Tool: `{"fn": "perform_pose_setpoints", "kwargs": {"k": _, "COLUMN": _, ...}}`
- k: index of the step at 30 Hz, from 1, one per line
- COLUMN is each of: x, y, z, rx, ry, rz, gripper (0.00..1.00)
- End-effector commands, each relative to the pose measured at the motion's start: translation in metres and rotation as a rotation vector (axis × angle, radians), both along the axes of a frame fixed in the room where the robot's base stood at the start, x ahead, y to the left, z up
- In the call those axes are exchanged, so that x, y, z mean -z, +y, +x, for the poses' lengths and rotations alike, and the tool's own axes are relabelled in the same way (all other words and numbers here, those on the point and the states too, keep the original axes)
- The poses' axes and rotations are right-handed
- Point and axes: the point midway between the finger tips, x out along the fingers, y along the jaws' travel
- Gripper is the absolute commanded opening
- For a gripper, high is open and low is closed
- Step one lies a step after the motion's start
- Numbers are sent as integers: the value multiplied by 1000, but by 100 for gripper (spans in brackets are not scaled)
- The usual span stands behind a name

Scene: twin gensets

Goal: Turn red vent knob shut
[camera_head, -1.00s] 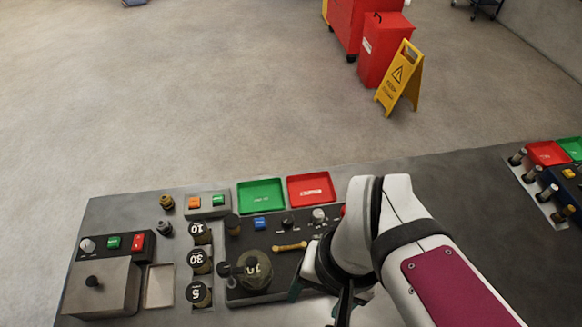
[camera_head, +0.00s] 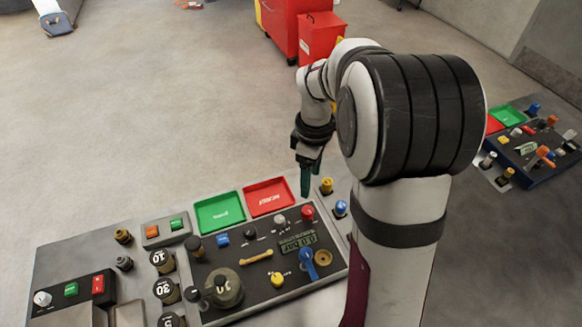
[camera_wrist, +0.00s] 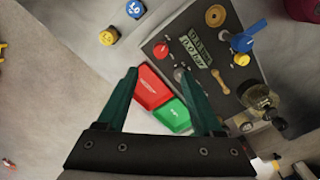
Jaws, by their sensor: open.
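The red vent knob (camera_head: 308,212) stands at the back right of the dark control panel (camera_head: 235,285), beside the red tray. In the wrist view the red knob (camera_wrist: 161,50) shows at the panel's corner, just beyond the fingertips. My gripper (camera_head: 306,180) has teal fingers pointing down, and in the head view it appears just above the knob and apart from it. In the wrist view my gripper (camera_wrist: 158,75) is open, with nothing between its fingers. The knob's pointer position is too small to read.
Green (camera_head: 219,212) and red (camera_head: 269,196) trays lie behind the panel. A blue lever (camera_head: 307,262) and a display (camera_head: 297,243) are in front. My arm hides the bench's right part.

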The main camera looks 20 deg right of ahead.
Motion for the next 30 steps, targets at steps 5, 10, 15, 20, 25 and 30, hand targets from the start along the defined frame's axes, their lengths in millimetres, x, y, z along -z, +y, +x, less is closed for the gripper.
{"fn": "perform_pose_setpoints", "kwargs": {"k": 5, "x": 56, "y": 1, "z": -2, "rx": 1, "ry": 7, "rz": 3, "gripper": 68}}
{"fn": "perform_pose_setpoints", "kwargs": {"k": 10, "x": 95, "y": 1, "z": -2, "rx": 2, "ry": 4, "rz": 2, "gripper": 68}}
{"fn": "perform_pose_setpoints", "kwargs": {"k": 15, "x": 112, "y": 1, "z": -1, "rx": 3, "ry": 1, "rz": 1, "gripper": 68}}
{"fn": "perform_pose_setpoints", "kwargs": {"k": 20, "x": 116, "y": 1, "z": -1, "rx": 3, "ry": -1, "rz": 1, "gripper": 68}}
{"fn": "perform_pose_setpoints", "kwargs": {"k": 25, "x": 116, "y": 1, "z": -1, "rx": 3, "ry": -1, "rz": 1, "gripper": 64}}
{"fn": "perform_pose_setpoints", "kwargs": {"k": 30, "x": 116, "y": 1, "z": -1, "rx": 3, "ry": -1, "rz": 1, "gripper": 34}}
